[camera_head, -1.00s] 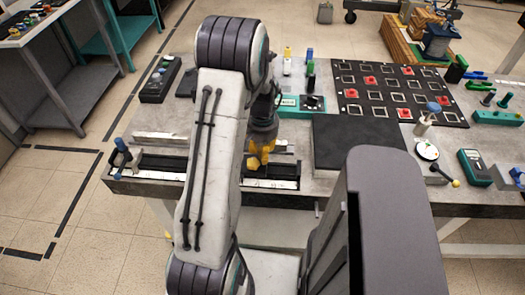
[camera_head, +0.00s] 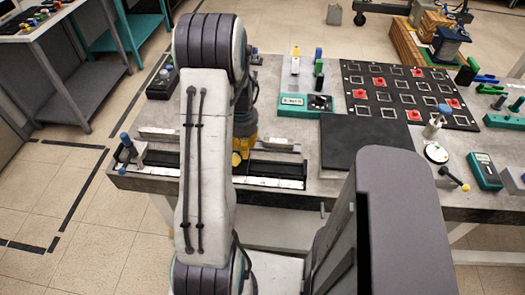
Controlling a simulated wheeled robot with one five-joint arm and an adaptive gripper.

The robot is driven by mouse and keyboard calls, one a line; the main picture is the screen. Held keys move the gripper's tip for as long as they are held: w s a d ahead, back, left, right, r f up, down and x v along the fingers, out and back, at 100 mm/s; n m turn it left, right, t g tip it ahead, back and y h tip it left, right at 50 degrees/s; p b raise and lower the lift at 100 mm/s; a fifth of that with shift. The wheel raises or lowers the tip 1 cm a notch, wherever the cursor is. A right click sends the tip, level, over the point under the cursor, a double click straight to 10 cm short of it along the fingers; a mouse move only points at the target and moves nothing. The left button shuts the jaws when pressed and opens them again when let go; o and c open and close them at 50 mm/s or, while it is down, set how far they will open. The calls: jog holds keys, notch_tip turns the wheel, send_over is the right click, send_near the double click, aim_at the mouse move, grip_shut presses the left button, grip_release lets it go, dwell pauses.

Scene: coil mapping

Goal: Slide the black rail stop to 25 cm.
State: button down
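A black rail with a pale scale strip along its front (camera_head: 270,183) lies near the table's front edge. A blue-knobbed piece (camera_head: 128,147) stands at the rail's left end. My arm crosses in front of the rail and hides its middle. My gripper (camera_head: 238,158), with yellow fingers, points down over the rail just right of the arm link. Its fingertips are partly hidden, so I cannot tell how far apart they are. I cannot make out the black rail stop apart from the dark rail and gripper. The scale numbers are too small to read.
A flat black pad (camera_head: 362,143) lies right of the rail. Behind it are a teal device (camera_head: 292,105) and a black board (camera_head: 400,92) with red pieces. A round white dial (camera_head: 436,153) and a teal meter (camera_head: 484,170) stand at the right.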

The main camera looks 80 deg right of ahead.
jog(key=w, duration=0.7)
jog(key=shift+w+a+f+b, duration=0.1)
jog(key=shift+w+a+b, duration=0.2)
jog(key=shift+w, duration=0.05)
jog(key=c, duration=1)
grip_release()
jog(key=shift+c, duration=0.2)
notch_tip(320, 180, up, 12)
